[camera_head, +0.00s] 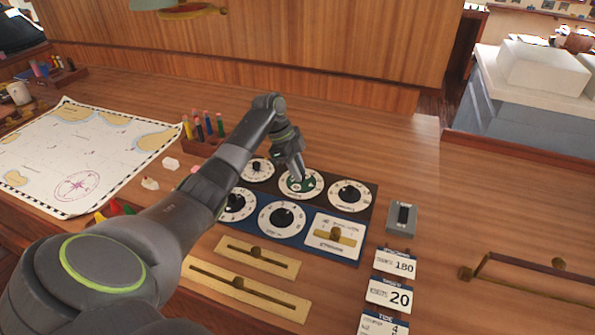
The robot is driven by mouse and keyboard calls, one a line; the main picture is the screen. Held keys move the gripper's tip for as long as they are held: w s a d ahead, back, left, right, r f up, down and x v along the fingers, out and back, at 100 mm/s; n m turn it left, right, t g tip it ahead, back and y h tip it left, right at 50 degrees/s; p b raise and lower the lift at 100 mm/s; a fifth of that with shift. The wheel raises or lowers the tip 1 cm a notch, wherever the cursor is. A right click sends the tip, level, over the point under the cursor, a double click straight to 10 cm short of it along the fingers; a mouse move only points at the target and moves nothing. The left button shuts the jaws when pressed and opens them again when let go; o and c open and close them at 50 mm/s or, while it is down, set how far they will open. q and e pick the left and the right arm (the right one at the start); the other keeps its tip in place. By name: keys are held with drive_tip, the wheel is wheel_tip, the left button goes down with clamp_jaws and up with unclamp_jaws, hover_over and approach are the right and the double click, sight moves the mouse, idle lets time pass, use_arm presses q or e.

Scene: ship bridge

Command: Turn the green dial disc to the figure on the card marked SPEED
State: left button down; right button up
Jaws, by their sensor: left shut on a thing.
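The green dial disc (293,187) sits in the middle of a white numbered dial in the panel's back row. My left gripper (298,179) reaches down onto this dial from behind and is shut on the disc's knob, which it mostly hides. The dial's figures are too small to read. The middle card (388,295) at the right of the panel shows a large 20, and its small heading seems to read SPEED. The card above it (395,264) shows 180, and the card below it (384,323) is headed TIDE with a 4. My right gripper is not in view.
Black-knobbed dials (349,195) surround the green one on the dark and blue panel. Brass sliders (252,254) lie in front. A grey switch box (402,217) stands right of the panel. A chart (78,150) and colored pens (203,126) lie left. A rail (530,274) is at right.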

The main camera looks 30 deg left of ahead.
use_arm(q)
drive_tip(key=shift+w+r, duration=0.1)
idle(0.4)
drive_tip(key=c, duration=1.3)
unclamp_jaws()
drive_tip(key=shift+o, duration=0.2)
drive_tip(key=p+v, duration=0.1)
drive_tip(key=v, duration=1.6)
drive_tip(key=shift+r, duration=0.15)
